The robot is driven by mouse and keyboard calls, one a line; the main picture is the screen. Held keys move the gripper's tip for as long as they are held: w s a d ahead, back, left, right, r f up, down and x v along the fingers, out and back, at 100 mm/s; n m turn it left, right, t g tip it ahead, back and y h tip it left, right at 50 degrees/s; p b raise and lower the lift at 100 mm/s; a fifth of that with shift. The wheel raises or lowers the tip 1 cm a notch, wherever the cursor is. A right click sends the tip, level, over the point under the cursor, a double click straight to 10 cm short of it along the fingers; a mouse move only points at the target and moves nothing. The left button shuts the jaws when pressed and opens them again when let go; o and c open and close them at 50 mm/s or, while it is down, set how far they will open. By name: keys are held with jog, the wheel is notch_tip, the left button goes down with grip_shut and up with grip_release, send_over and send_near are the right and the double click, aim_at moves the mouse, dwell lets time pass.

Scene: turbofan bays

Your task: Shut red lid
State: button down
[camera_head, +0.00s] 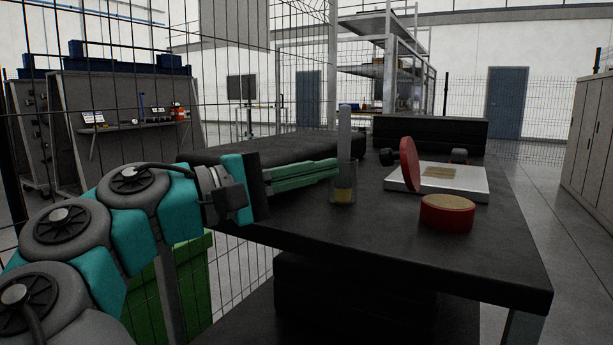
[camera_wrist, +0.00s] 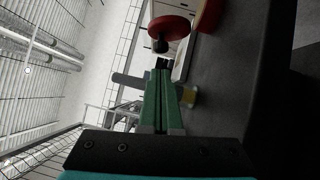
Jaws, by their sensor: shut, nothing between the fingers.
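The red lid (camera_head: 409,165) is a round disc standing nearly upright on the dark bench, at the left of a low round red container (camera_head: 447,215). The container's top looks brownish, and I cannot tell whether the lid is joined to it. In the wrist view the lid (camera_wrist: 168,27) shows beyond my fingertips, with the red container (camera_wrist: 208,14) at the top right. My gripper (camera_head: 337,165) has green fingers, shut and empty. It points right, to the left of the lid and apart from it. The fingers also show in the wrist view (camera_wrist: 160,68).
A white plate (camera_head: 465,184) with a tan patch lies behind the container. The bench front (camera_head: 400,240) is clear.

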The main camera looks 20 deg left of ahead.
jog(key=shift+x, duration=3.2)
jog(key=shift+d+r, duration=0.1)
jog(key=shift+d, duration=0.05)
jog(key=shift+r+m+g, duration=0.1)
jog(key=shift+m+g, duration=0.2)
jog(key=shift+m, duration=0.2)
